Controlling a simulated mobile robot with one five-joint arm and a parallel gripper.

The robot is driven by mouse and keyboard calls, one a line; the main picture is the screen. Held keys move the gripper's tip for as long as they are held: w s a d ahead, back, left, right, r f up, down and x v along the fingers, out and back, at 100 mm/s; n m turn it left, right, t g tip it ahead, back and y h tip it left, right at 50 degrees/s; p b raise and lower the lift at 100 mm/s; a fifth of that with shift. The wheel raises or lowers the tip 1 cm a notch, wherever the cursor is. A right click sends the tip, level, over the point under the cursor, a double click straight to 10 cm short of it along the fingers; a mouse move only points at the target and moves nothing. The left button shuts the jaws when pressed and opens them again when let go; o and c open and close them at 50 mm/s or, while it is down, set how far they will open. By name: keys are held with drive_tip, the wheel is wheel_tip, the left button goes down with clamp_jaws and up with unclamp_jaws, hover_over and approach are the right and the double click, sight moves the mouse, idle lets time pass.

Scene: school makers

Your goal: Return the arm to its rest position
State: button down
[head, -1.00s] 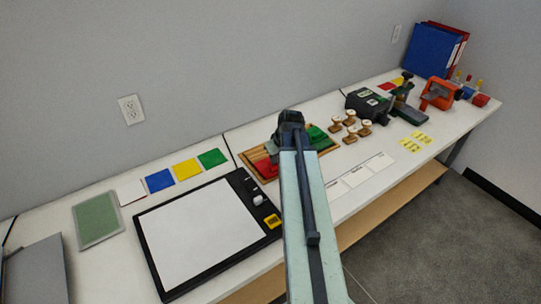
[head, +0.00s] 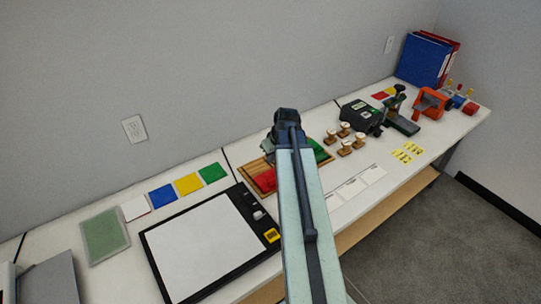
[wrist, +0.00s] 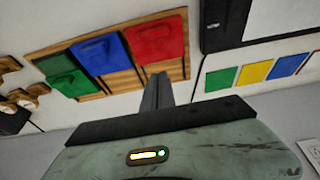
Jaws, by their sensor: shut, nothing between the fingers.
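My arm reaches out over the bench in the head view, and its gripper end hides part of the wooden tray (head: 326,160). In the wrist view my gripper (wrist: 158,84) is shut and empty, its fingers pressed together. The tray (wrist: 42,41) shows there beyond the fingers with a red block (wrist: 157,42), a blue block (wrist: 100,53) and a green block (wrist: 68,83) on it. The fingertips appear apart from the blocks.
A black-framed white board (head: 200,245) lies left of my arm, with coloured cards (head: 188,184) behind it. Several wooden stamps (head: 345,147), a dark machine (head: 362,115) and an orange vise (head: 430,102) stand to the right. The wall is close behind.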

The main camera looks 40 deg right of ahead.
drive_tip(key=shift+s+r, duration=0.2)
drive_tip(key=shift+r, duration=0.25)
drive_tip(key=w+a+n, duration=0.3)
drive_tip(key=w+a, duration=0.2)
drive_tip(key=a, duration=0.9)
drive_tip(key=s+a+n+g+y, duration=0.1)
drive_tip(key=a+n+g, duration=0.1)
drive_tip(key=a, duration=1.5)
drive_tip(key=s+a+f+m+g, duration=0.1)
drive_tip(key=s+a+m+g, duration=0.1)
drive_tip(key=s+m, duration=0.2)
drive_tip(key=shift+s+a+f+h, duration=0.2)
drive_tip(key=shift+s+h, duration=0.2)
drive_tip(key=shift+s, duration=0.7)
